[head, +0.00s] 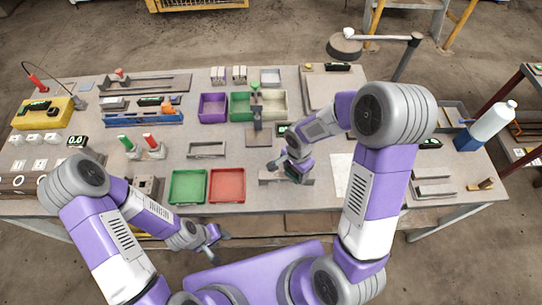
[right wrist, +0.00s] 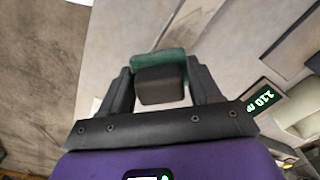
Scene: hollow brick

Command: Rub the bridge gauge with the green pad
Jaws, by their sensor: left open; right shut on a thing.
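The green pad (right wrist: 158,60) is on a dark block (right wrist: 160,86) between the fingers of my right gripper (right wrist: 162,88). In the head view my right gripper (head: 293,172) is low over the front middle of the table, at a grey metal piece (head: 268,178) that looks like the bridge gauge. The gripper and arm partly cover this piece, and I cannot tell whether the pad touches it. My left gripper (head: 213,243) is open and empty in front of the table's front edge.
A green tray (head: 188,187) and a red tray (head: 227,186) lie left of the grey piece. A rectangular grey frame (head: 207,150) lies behind them. Purple (head: 213,107) and cream (head: 274,105) bins stand further back. A white sheet (head: 341,175) lies to the right.

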